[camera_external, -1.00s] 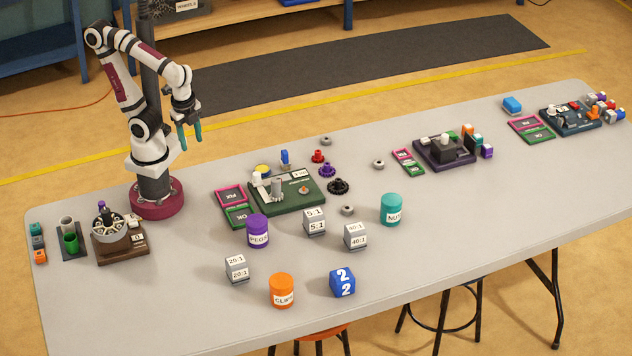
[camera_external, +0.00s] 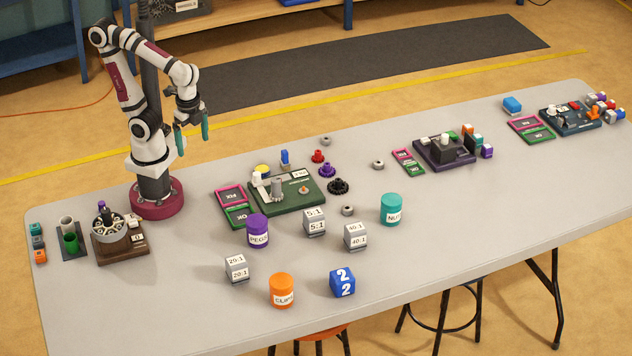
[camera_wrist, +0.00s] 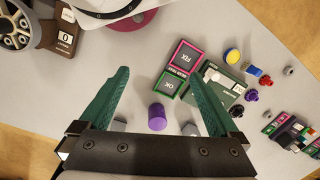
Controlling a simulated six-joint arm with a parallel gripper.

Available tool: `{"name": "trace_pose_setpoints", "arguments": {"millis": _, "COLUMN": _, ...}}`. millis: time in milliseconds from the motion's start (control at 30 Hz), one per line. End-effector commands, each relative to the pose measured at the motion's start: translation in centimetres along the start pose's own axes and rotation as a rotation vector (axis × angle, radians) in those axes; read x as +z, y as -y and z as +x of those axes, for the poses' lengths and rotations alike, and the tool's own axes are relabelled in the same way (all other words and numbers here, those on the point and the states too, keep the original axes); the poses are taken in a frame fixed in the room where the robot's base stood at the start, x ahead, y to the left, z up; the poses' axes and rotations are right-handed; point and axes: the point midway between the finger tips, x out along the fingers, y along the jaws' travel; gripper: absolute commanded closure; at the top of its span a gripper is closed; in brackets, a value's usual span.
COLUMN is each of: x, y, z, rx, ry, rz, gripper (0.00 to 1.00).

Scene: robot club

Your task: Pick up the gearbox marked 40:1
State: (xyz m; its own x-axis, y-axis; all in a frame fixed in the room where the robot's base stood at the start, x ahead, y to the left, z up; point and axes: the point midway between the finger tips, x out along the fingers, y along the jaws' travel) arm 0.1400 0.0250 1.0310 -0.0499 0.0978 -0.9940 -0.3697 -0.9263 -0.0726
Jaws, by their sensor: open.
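The gearbox marked 40:1 (camera_external: 355,237) is a small grey block with white labels. It stands on the table between the teal NUTS jar and the blue block marked 2. Two similar grey gearboxes stand nearby, one marked 5:1 (camera_external: 315,222) and one marked 20:1 (camera_external: 237,268). My gripper (camera_external: 191,133) has teal fingers and hangs high above the table at the left, far from the 40:1 gearbox. In the wrist view my gripper (camera_wrist: 160,88) is open with nothing between its fingers. Grey blocks there are partly hidden, with no readable marks.
A purple PEGS jar (camera_external: 258,231), an orange CLIPS jar (camera_external: 282,291), the NUTS jar (camera_external: 391,210) and the blue block (camera_external: 342,282) stand around the gearboxes. A green board (camera_external: 290,203) with parts lies behind. The front right of the table is clear.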

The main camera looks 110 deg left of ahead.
Motion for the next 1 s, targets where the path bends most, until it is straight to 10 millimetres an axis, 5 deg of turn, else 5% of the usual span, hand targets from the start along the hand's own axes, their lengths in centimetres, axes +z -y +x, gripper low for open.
{"name": "trace_pose_setpoints", "arguments": {"millis": 167, "x": -11.2, "y": 1.0, "z": -0.6, "rx": 0.427, "ry": 0.056, "rz": -0.682, "gripper": 0.03}}
{"name": "trace_pose_setpoints", "arguments": {"millis": 300, "x": -22.1, "y": 7.5, "z": 2.1, "rx": 0.844, "ry": 0.153, "rz": -1.327, "gripper": 0.03}}
{"name": "trace_pose_setpoints", "arguments": {"millis": 400, "x": -27.4, "y": 14.2, "z": 5.9, "rx": 1.143, "ry": 0.243, "rz": -1.725, "gripper": 0.03}}
{"name": "trace_pose_setpoints", "arguments": {"millis": 533, "x": -30.2, "y": 21.6, "z": 10.8, "rx": 1.461, "ry": 0.349, "rz": -2.066, "gripper": 0.03}}
{"name": "trace_pose_setpoints", "arguments": {"millis": 667, "x": -30.7, "y": 25.0, "z": 13.3, "rx": 1.626, "ry": 0.406, "rz": -2.203, "gripper": 0.03}}
{"name": "trace_pose_setpoints", "arguments": {"millis": 1000, "x": -37.7, "y": 21.8, "z": 15.9, "rx": 1.649, "ry": 0.42, "rz": -2.219, "gripper": 0.03}}
